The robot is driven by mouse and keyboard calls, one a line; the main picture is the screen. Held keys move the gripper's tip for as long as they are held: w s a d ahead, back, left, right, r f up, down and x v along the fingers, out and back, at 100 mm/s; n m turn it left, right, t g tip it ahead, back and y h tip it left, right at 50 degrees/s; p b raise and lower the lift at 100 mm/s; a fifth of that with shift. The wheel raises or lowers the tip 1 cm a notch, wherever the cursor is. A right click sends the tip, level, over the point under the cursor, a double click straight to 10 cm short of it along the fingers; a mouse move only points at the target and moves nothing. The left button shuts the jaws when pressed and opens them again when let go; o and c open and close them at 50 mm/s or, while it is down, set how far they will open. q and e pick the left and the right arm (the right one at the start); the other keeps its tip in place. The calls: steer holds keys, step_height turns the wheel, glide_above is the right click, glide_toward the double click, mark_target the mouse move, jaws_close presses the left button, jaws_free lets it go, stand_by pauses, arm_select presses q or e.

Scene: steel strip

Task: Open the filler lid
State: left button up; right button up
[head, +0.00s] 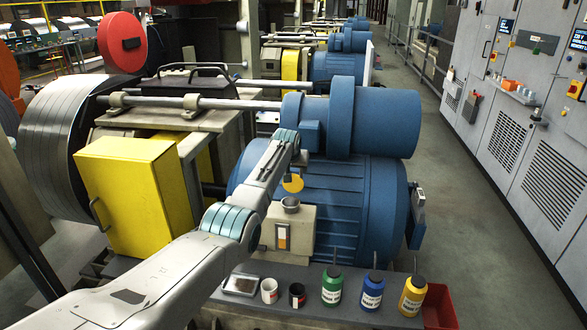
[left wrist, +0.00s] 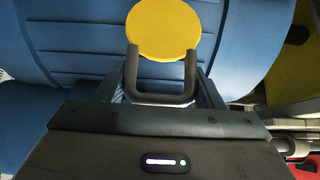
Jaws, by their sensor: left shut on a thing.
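The filler lid is a round yellow disc (head: 292,184), seen above the small grey filler neck (head: 290,205) on top of a beige box (head: 288,230). A narrow gap shows between the lid and the neck. My left gripper (head: 297,169) reaches down to the lid from above; its fingers are small and partly hidden there. In the left wrist view the lid (left wrist: 163,28) fills the top middle, and the dark fingertips of my left gripper (left wrist: 162,54) meet its near edge. The gripper is shut on the lid. My right gripper is not in view.
Large blue motor housings (head: 330,200) stand right behind the box. A yellow guard box (head: 125,185) is at the left. Several bottles and cups, including a green bottle (head: 332,290), stand on the ledge in front, beside a red bin (head: 440,308). The right aisle is clear.

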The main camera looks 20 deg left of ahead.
arm_select(q)
steer(key=shift+f, duration=0.15)
steer(key=o, duration=1.4)
steer(key=shift+v, duration=0.8)
steer(key=b+v, duration=0.2)
steer(key=v, duration=0.7)
steer(key=shift+b, duration=0.35)
